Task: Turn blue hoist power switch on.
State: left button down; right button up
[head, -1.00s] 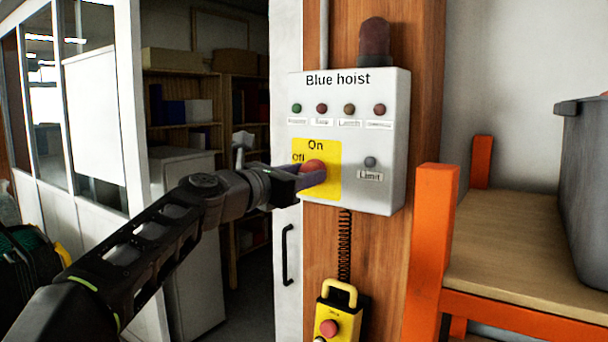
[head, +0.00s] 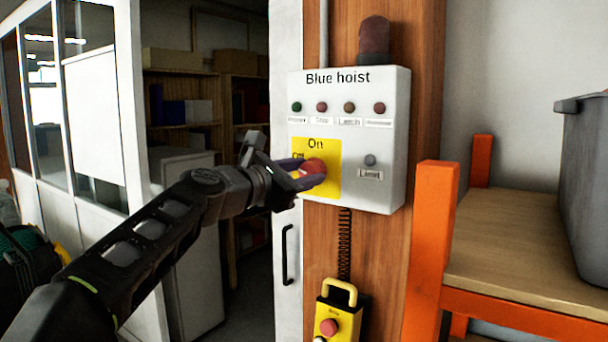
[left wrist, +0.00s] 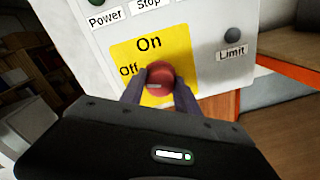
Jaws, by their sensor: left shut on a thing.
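The blue hoist panel (head: 386,140) is a white box with the title "Blue hoist", mounted on a wooden post. Its power switch is a round red knob (head: 312,168) on a yellow plate (head: 332,190) marked "On" at the top and "Off" at the upper left. The knob also shows in the left wrist view (left wrist: 160,80), with a pale mark on its face that looks roughly level. My left gripper (head: 306,175) is shut on the red knob, one finger on each side. My right gripper is not in view.
Small lamps sit above the plate, and a limit lamp (head: 370,161) is to its right. A dark red beacon (head: 374,40) tops the box. A yellow pendant (head: 338,318) hangs below. An orange-framed shelf (head: 436,250) with a grey bin (head: 585,180) stands at the right.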

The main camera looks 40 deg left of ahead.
pick_arm(q)
jog(key=m, duration=0.3)
jog(key=shift+m+b, duration=0.35)
jog(key=shift+m, duration=0.05)
jog(key=m+b, duration=0.1)
jog(key=m, duration=0.2)
jog(key=shift+d, duration=0.1)
jog(key=m+b, duration=0.1)
jog(key=m, duration=0.2)
jog(key=shift+f+m+y, duration=0.15)
jog(key=shift+m+y, duration=0.25)
jog(key=shift+m+b, duration=0.65)
jog(key=shift+m, duration=0.85)
jog(key=c, duration=0.9)
grip_release()
